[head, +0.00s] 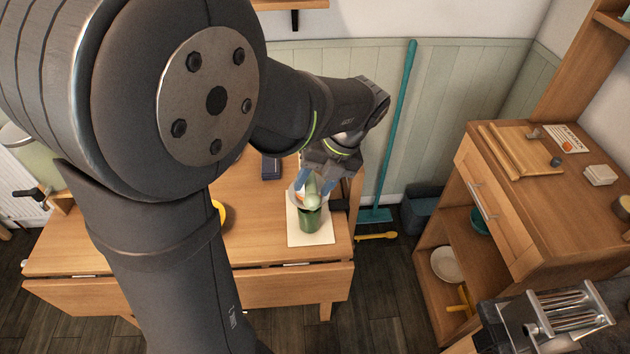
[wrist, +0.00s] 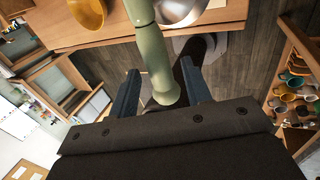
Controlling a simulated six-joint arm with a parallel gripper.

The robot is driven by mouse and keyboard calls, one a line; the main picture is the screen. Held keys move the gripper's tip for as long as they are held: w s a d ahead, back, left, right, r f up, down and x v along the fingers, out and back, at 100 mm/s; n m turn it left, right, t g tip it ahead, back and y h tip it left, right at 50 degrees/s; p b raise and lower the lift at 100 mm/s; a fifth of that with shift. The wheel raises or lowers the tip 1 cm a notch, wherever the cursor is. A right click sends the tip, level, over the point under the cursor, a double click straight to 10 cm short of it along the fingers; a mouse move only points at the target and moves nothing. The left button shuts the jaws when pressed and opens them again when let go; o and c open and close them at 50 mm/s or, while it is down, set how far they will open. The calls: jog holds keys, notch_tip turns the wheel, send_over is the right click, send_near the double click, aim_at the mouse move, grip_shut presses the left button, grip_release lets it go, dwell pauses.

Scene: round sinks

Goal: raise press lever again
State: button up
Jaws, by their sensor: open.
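The press (head: 311,220) is a green, cup-like device standing on a pale mat (head: 312,239) near the right end of the wooden table. Its pale green lever (head: 311,189) is partly hidden by my gripper in the head view. In the wrist view the lever (wrist: 152,50) comes down from the top edge and its rounded end lies between my two fingers. My gripper (wrist: 160,68) is open, with a visible gap on both sides of the lever. In the head view my gripper (head: 314,184) is right above the press.
A yellow bowl (wrist: 88,12) and a shiny metal bowl (wrist: 182,8) flank the lever in the wrist view. A dark blue box (head: 271,166) lies on the table (head: 262,240). A teal broom (head: 399,125) leans on the wall behind; a wooden cabinet (head: 505,215) stands right.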

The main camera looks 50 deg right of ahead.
jog(key=shift+c, duration=0.5)
grip_shut()
jog(key=shift+w+d+r+m+g+y, duration=0.15)
jog(key=shift+w+d+r+g+y, duration=0.3)
jog(key=shift+r, duration=0.85)
jog(key=shift+w+d+r+m+g+y, duration=0.2)
jog(key=shift+r+g+y, duration=0.5)
jog(key=shift+r, duration=0.55)
jog(key=shift+w+d+r+m+g+y, duration=0.15)
jog(key=shift+w+d+r+g+y, duration=0.3)
jog(key=shift+r, duration=0.85)
jog(key=shift+w+d+r+g+y, duration=0.2)
jog(key=shift+r+g+y, duration=0.25)
jog(key=shift+r, duration=0.25)
jog(key=shift+o, duration=0.5)
grip_release()
